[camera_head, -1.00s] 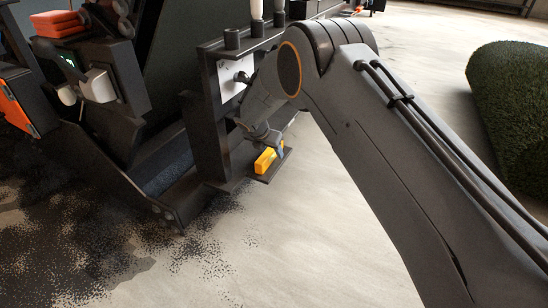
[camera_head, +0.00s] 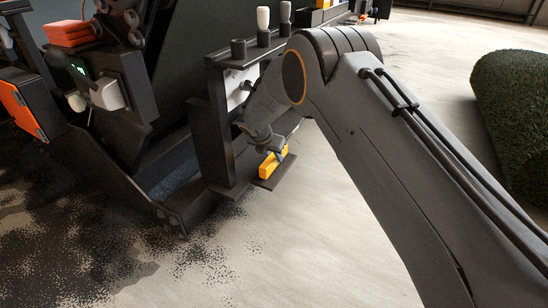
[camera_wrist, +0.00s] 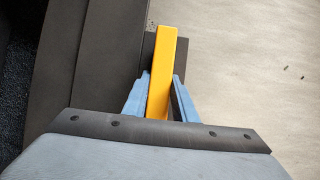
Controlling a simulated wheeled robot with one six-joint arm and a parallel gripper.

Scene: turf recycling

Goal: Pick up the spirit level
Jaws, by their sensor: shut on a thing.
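The spirit level is a yellow bar (camera_head: 270,165) over a small dark shelf plate (camera_head: 277,177) low on the side of the machine. In the wrist view the yellow spirit level (camera_wrist: 162,72) stands lengthwise between the two blue-grey fingers. My gripper (camera_head: 281,153) is shut on it; it also shows in the wrist view (camera_wrist: 163,80). The near end of the level is hidden by the gripper body. I cannot tell whether the level still touches the plate.
A dark machine frame (camera_head: 220,130) stands just left of my gripper, with upright handles on its top ledge. An orange box (camera_head: 30,108) is at the far left. Dark granules lie on the floor below. A green turf roll (camera_head: 510,120) lies at the right. The pale floor between is clear.

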